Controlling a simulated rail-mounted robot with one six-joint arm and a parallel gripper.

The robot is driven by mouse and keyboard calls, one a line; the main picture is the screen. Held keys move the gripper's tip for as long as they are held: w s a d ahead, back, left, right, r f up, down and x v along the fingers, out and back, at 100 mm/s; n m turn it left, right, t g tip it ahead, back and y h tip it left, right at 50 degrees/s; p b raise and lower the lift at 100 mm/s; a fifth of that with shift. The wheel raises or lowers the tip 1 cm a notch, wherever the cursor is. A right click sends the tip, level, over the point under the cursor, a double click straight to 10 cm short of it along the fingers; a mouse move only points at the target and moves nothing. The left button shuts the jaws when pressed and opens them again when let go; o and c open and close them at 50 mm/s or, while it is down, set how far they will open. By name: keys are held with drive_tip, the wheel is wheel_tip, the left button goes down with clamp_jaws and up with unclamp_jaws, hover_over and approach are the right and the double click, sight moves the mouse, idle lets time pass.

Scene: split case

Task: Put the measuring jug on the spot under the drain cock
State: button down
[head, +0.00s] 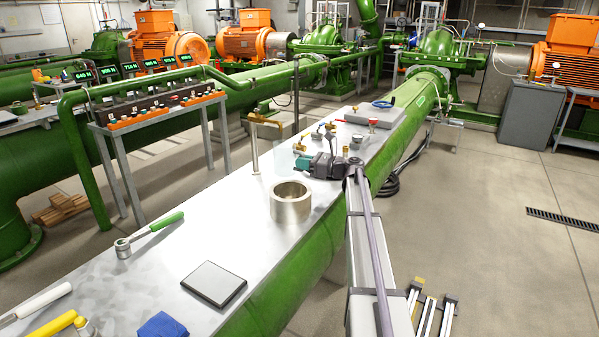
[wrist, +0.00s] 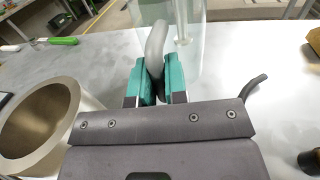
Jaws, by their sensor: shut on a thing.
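The measuring jug is clear, with a grey handle. In the wrist view its clear wall (wrist: 192,60) is just beyond my gripper (wrist: 153,80), whose teal fingers are shut on the handle. In the head view the jug (head: 284,160) is a faint clear shape left of my gripper (head: 300,164). It looks upright; I cannot tell whether it touches the bench. The brass drain cock (head: 265,120) sits on top of a thin upright pipe, behind and left of the jug. The spot under it cannot be made out.
A metal ring (head: 290,203) stands on the bench in front of my gripper, and its open top shows at left in the wrist view (wrist: 40,125). Small brass fittings (head: 318,132) lie behind the gripper.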

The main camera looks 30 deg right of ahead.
sight(300, 170)
drive_tip(key=shift+w+a, duration=0.15)
drive_tip(key=f+b, duration=0.3)
drive_tip(key=shift+w+a+f, duration=0.25)
drive_tip(key=shift+w+a, duration=0.05)
drive_tip(key=shift+f+b, duration=0.3)
drive_tip(key=shift+b, duration=0.25)
drive_tip(key=shift+r+p, duration=0.3)
drive_tip(key=shift+f, duration=0.25)
drive_tip(key=c, duration=1.1)
unclamp_jaws()
drive_tip(key=shift+r, duration=0.1)
drive_tip(key=shift+c, duration=0.2)
